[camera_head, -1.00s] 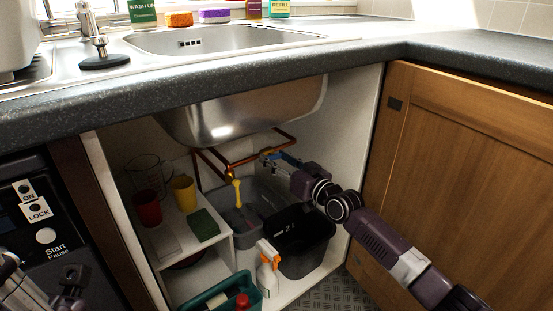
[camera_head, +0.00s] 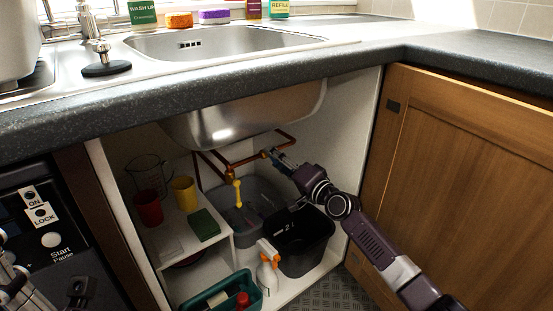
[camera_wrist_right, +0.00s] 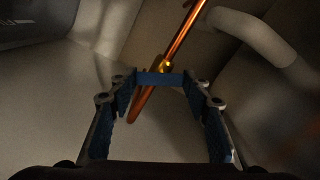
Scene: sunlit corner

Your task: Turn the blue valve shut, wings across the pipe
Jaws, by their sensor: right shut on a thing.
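The blue valve (camera_wrist_right: 160,78) shows in the right wrist view as a blue bar between my right fingertips, beside a brass fitting (camera_wrist_right: 165,66). In that view the bar lies at a wide angle across the copper pipe (camera_wrist_right: 185,35). In the head view my right gripper (camera_head: 279,160) reaches under the sink to the pipe (camera_head: 250,158) and is shut on the valve, which it largely hides there. The exact angle of the wings cannot be told from the head view. My left gripper (camera_head: 76,290) shows only partly at the lower left, and its jaws are unclear.
A yellow-handled fitting (camera_head: 237,190) hangs from the pipe to the left. Grey (camera_head: 240,228) and black (camera_head: 305,250) bins stand below. A shelf (camera_head: 180,235) with cups is at left, the spray bottle (camera_head: 267,268) in front, the cabinet door (camera_head: 470,180) right.

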